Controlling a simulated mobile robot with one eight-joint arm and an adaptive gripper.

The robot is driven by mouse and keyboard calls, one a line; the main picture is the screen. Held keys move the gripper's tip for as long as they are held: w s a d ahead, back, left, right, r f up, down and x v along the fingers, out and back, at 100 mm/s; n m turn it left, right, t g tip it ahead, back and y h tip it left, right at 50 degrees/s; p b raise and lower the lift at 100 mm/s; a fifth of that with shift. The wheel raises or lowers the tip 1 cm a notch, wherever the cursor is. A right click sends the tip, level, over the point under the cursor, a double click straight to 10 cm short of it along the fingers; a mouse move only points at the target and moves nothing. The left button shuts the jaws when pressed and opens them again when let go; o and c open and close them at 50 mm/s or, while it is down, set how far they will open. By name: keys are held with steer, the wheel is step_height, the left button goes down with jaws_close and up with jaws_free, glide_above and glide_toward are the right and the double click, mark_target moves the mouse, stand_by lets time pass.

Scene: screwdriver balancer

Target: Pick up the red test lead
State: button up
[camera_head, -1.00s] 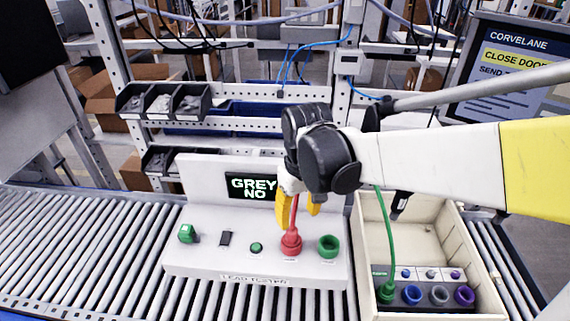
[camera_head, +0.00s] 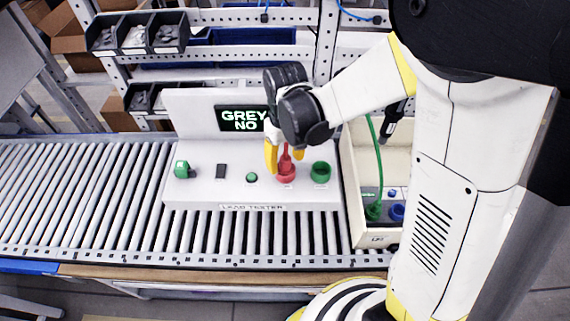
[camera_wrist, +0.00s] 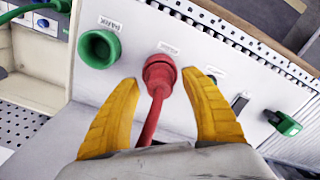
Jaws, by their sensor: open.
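The red test lead (camera_head: 285,165) is plugged into the lead tester (camera_head: 210,190), in the socket just left of the empty green socket (camera_head: 321,172). In the wrist view its red plug (camera_wrist: 159,72) sits in the panel and its cable runs down between my fingers. My gripper (camera_head: 285,160) is open, with its yellow fingers on either side of the red lead; it also shows in the wrist view (camera_wrist: 165,95). A gap shows between each finger and the lead. The tester's screen (camera_head: 242,119) reads "GREY NO".
A green switch (camera_head: 181,170) and a green button (camera_head: 251,177) are on the tester. Roller conveyor (camera_head: 80,190) lies clear to the left.

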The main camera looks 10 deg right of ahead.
mark_target(285, 158)
steer(key=shift+f, duration=0.5)
steer(key=shift+c, duration=0.6)
jaws_close()
steer(key=shift+r, duration=0.15)
step_height(285, 158, up, 4)
steer(key=shift+r, duration=0.15)
steer(key=d+r, duration=0.6)
steer(key=d, duration=0.5)
steer(key=shift+s+d+r+p, duration=0.15)
steer(key=shift+d+r+p, duration=0.15)
steer(key=shift+d, duration=0.05)
